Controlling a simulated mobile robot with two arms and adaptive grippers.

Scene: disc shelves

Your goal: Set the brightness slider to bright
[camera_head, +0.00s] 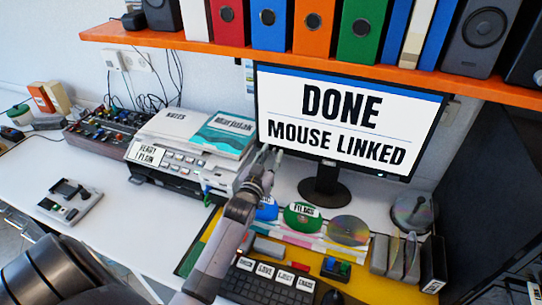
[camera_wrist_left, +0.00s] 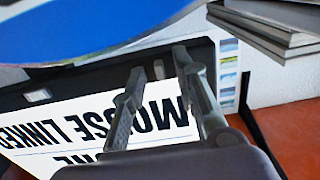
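The monitor (camera_head: 350,112) stands at the back of the desk, its screen reading "DONE MOUSE LINKED". My left gripper (camera_head: 270,153) is raised at the monitor's lower left corner, beside the printer. In the left wrist view the screen (camera_wrist_left: 100,125) appears upside down. There my left gripper's (camera_wrist_left: 158,64) two fingers are apart with nothing between them, in front of the monitor's dark bezel. My right gripper is not in view.
The printer (camera_head: 180,165) with papers on top is left of my gripper. A keyboard (camera_head: 265,285), a green labelled item (camera_head: 303,217) and a disc (camera_head: 348,230) are in front of the monitor. The orange shelf (camera_head: 300,60) with binders overhangs it. The white desk at left has free room.

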